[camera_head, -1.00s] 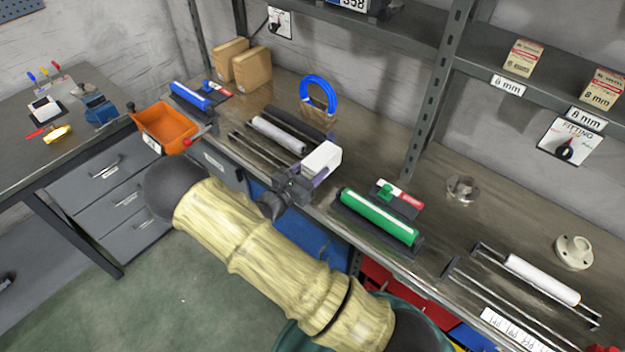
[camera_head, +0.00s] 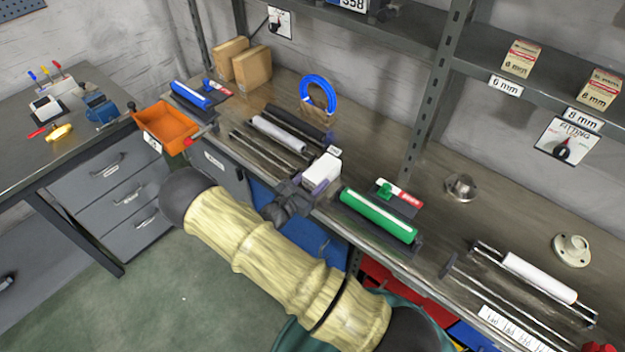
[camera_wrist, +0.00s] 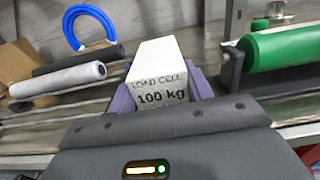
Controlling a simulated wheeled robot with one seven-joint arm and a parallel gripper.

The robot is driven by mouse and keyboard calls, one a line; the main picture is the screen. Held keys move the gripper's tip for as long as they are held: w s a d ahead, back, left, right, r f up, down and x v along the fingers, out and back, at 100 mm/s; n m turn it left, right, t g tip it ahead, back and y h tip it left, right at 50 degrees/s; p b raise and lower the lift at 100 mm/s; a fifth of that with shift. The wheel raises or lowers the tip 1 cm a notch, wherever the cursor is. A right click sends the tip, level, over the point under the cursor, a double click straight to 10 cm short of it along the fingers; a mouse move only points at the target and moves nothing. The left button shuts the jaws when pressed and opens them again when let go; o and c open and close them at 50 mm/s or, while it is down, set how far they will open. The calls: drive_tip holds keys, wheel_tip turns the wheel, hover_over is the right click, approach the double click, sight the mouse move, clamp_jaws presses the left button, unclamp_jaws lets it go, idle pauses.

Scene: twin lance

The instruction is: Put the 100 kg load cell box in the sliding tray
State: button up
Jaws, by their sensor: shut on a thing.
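The load cell box (camera_wrist: 158,72) is white, with "LOAD CELL 100 kg" on the face toward the wrist camera. My gripper (camera_wrist: 160,95) is shut on it, with purple finger pads on both sides. In the head view the white box (camera_head: 321,171) is held at my gripper (camera_head: 312,188), over the bench's front edge, between the rollers and the green cylinder. Whether it touches the bench cannot be told. The orange tray (camera_head: 168,128) stands open and looks empty at the bench's left end; I cannot tell if it is the sliding tray.
A grey-white roller on rails (camera_head: 278,134) lies left of the box. A green cylinder (camera_head: 379,215) lies close on the right. A blue ring (camera_head: 318,93) stands behind. Another white roller on rails (camera_head: 540,278) is farther right.

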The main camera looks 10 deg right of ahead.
drive_tip(key=shift+f, duration=0.1)
drive_tip(key=o, duration=1.3)
drive_tip(key=b+v, duration=0.2)
drive_tip(key=v, duration=1)
drive_tip(key=shift+b, duration=0.4)
